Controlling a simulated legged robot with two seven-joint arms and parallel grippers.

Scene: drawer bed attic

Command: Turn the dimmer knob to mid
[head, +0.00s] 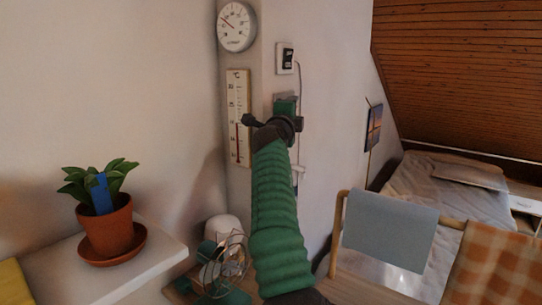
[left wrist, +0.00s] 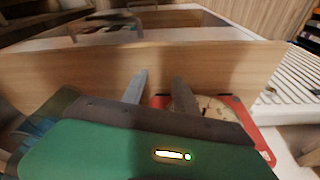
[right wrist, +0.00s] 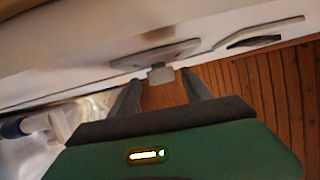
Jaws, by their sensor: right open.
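In the right wrist view, a pale wall plate (right wrist: 152,56) carries a small light knob (right wrist: 160,75), apparently the dimmer knob. My right gripper (right wrist: 158,84) is open. Its fingertips are on either side of the knob, and I cannot tell if they touch it. In the head view my right gripper (head: 287,104) is up against the wall below a white switch box, and the gripper hides the knob. My left gripper (left wrist: 160,82) is open and empty in its wrist view, by a wooden panel (left wrist: 80,77); it is not in the head view.
The white box with a dark face (head: 286,58) is above my right gripper. A thermometer (head: 238,118) and a round gauge (head: 237,27) hang to the left. A potted plant (head: 107,222) stands on a shelf. A towel rack (head: 337,235) and bed are at right.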

